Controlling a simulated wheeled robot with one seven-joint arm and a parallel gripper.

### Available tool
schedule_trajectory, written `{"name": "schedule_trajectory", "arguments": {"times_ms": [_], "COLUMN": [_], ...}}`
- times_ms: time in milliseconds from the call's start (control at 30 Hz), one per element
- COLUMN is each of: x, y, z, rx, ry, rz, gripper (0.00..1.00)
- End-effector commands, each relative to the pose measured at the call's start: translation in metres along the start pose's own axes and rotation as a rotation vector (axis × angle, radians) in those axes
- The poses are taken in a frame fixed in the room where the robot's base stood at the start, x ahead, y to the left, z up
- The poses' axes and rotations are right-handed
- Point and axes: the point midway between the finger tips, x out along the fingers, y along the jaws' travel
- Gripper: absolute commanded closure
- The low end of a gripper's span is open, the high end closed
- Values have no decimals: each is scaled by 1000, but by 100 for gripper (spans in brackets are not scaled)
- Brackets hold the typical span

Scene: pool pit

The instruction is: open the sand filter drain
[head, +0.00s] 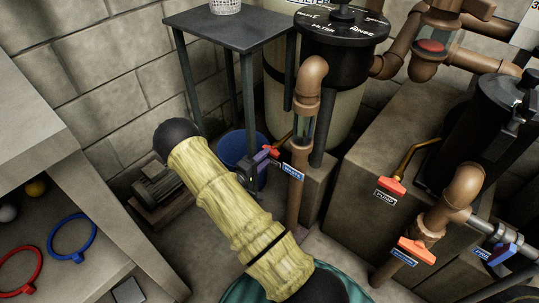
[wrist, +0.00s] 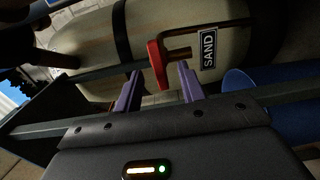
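The sand filter is a pale tank (head: 345,105) with a black multiport head on top; the tank also fills the back of the wrist view (wrist: 190,20). Its drain is a short copper pipe with a red lever handle (wrist: 157,64), beside a tag reading SAND (wrist: 208,48). In the head view the red handle (head: 271,151) shows small at the tank's foot. My gripper (wrist: 160,72) has its purple fingers apart, one on each side of the handle's lower end. No clear contact shows. In the head view my gripper (head: 262,160) is partly hidden by my arm.
A blue bucket (head: 231,150) stands under the dark metal table (head: 232,27), whose legs are close to my gripper. A copper pipe with a WASTE tag (head: 292,171) rises just right. Other red-handled valves, one tagged PUMP (head: 385,198), are farther right.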

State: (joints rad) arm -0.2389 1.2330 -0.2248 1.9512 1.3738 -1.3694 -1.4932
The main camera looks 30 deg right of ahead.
Motion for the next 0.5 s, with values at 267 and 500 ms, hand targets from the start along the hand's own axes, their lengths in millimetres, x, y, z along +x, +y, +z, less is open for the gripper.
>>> {"name": "schedule_trajectory", "arguments": {"times_ms": [267, 500], "x": [16, 17], "y": [1, 1], "z": [1, 1], "rx": [-2, -3], "ry": [10, 8], "rz": [-1, -1], "gripper": [60, 60]}}
